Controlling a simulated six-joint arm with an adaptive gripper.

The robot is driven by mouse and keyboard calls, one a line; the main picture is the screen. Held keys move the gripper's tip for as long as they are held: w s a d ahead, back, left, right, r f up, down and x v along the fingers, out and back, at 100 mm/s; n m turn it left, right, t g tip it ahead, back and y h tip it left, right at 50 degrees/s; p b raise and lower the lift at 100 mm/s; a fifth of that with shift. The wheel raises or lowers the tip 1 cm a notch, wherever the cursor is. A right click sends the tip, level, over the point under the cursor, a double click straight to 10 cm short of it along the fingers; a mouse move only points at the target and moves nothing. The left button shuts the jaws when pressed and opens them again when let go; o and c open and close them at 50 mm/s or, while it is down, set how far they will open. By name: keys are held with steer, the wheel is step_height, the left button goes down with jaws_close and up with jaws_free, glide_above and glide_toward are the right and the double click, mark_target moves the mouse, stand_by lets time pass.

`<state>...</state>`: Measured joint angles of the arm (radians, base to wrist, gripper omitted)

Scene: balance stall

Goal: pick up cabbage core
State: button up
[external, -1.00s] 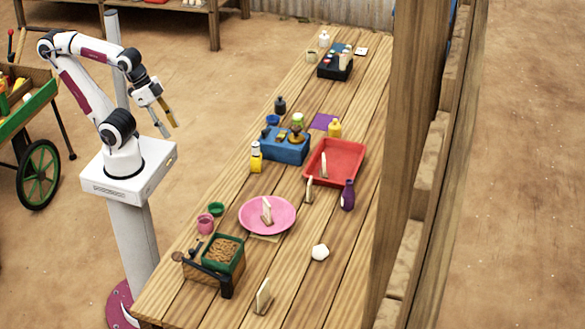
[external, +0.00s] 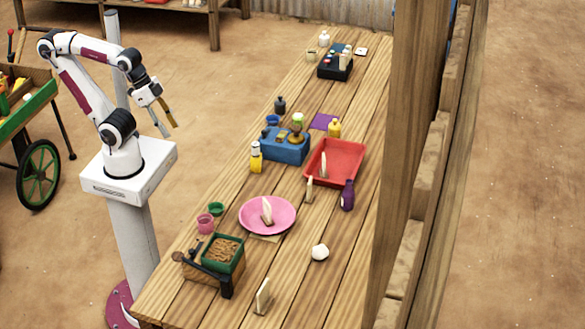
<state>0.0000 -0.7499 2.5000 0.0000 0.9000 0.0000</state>
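Several pale, cream wedge-like pieces look like cabbage cores. One pale piece (external: 267,210) is on the pink plate (external: 286,228), and one (external: 323,166) is in the red tray (external: 356,160). Another pale piece (external: 309,190) is on the table just in front of the tray, and one (external: 262,296) stands near the table's front. A small white roundish item (external: 320,252) lies to the right of the plate; I cannot tell what it is. My gripper (external: 169,130) hangs in the air left of the table, far from all of them. Its fingers look apart, with nothing between them.
A blue box (external: 284,150) with small items, a yellow bottle (external: 256,158) and a purple bottle (external: 347,196) stand mid-table. A green-rimmed container (external: 222,252) on a wooden scale (external: 207,272) is at front left. A wooden post (external: 412,130) rises at the right. The front right of the table is mostly clear.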

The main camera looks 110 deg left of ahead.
steer(key=shift+o, duration=0.3)
steer(key=o, duration=0.3)
